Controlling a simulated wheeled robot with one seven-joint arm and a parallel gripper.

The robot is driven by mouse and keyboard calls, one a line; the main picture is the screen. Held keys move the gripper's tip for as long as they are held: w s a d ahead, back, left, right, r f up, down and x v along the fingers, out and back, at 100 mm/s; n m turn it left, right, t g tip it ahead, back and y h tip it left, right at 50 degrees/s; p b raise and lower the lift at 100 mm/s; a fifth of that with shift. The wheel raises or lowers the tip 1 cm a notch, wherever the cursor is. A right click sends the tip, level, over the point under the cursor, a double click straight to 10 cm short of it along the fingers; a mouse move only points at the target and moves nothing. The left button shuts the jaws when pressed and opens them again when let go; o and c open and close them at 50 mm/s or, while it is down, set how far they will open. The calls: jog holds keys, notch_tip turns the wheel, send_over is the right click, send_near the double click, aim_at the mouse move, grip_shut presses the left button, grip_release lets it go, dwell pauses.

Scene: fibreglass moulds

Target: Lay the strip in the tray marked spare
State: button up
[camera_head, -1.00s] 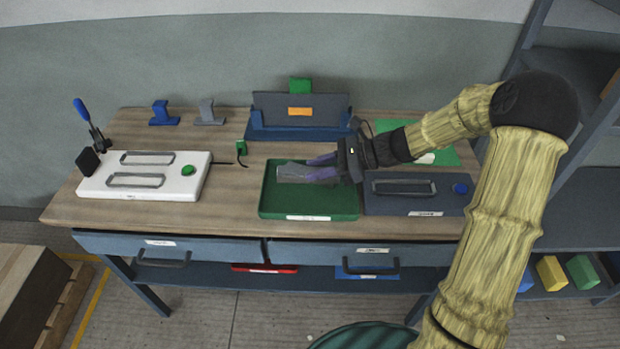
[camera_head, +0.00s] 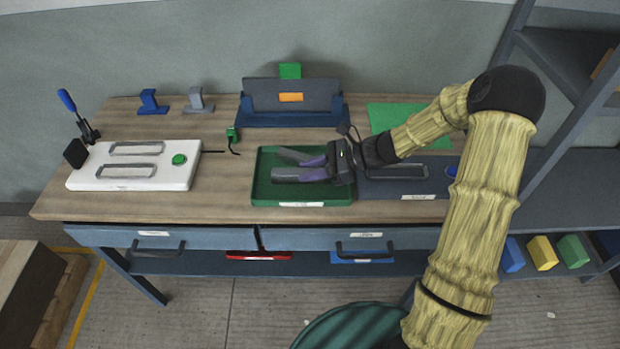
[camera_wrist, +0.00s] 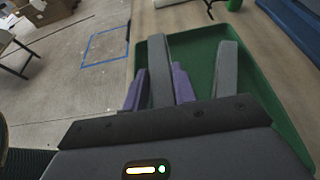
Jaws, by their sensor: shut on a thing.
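My gripper (camera_head: 284,165) is over the green tray (camera_head: 262,194) on the bench, its grey and purple fingers pointing left. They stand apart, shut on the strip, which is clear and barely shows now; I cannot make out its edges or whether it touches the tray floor. In the wrist view, the fingers (camera_wrist: 196,62) reach over the tray (camera_wrist: 262,75), and green shows between them. The tray has a white label (camera_head: 301,204) on its front edge, too small to read.
A white mould plate (camera_head: 120,184) with a green button stands at left, a dark one (camera_head: 405,188) just right of the tray. A blue holder with a dark panel (camera_head: 292,95) stands behind. A green mat (camera_head: 395,115) lies back right. Bare bench lies left of the tray.

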jog(key=shift+f, duration=1.85)
jog(key=shift+f, duration=0.15)
jog(key=o, duration=1)
jog(key=shift+o, duration=0.2)
